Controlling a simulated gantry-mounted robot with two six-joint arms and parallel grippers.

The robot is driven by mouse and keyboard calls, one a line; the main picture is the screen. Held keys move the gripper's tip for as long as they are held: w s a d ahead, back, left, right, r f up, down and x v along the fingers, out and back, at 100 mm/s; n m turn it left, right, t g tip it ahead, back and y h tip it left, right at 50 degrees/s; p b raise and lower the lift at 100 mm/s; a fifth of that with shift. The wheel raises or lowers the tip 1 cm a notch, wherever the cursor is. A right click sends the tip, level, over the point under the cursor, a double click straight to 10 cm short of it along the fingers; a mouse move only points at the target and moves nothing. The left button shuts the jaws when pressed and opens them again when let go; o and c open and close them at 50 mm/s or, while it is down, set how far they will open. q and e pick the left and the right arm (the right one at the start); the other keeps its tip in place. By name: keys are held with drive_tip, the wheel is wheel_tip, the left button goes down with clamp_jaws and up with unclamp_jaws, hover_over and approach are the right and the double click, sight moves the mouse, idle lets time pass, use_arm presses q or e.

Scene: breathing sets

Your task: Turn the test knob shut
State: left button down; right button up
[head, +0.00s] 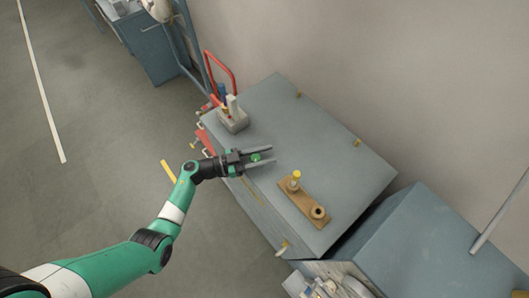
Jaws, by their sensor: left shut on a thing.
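A small green knob (256,157) shows between the two fingers of my left gripper (265,156), over the grey top of the cabinet (285,110). The gripper is shut on this knob, one finger on each side. The knob's lower part and what it sits on are hidden or too small to make out. I cannot tell how far it is turned. My right gripper is not in view.
A wooden block (304,203) with a yellow-topped post (296,175) and a round fitting (318,212) lies right of the gripper. A grey holder (232,120) with upright items stands behind it. The cabinet top's far right is clear.

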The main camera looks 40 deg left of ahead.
use_arm(q)
drive_tip(key=shift+s+d+m+g+h+b, duration=0.1)
drive_tip(key=shift+m+g+h+b, duration=0.1)
drive_tip(key=shift+m+g+h, duration=0.35)
drive_tip(key=shift+s+d+m+g+h+b, duration=0.1)
drive_tip(key=shift+m+g+h+b, duration=0.2)
drive_tip(key=shift+m+h, duration=0.35)
drive_tip(key=shift+c, duration=2.2)
unclamp_jaws()
drive_tip(key=b+v, duration=0.1)
drive_tip(key=v, duration=1)
drive_tip(key=shift+a, duration=0.3)
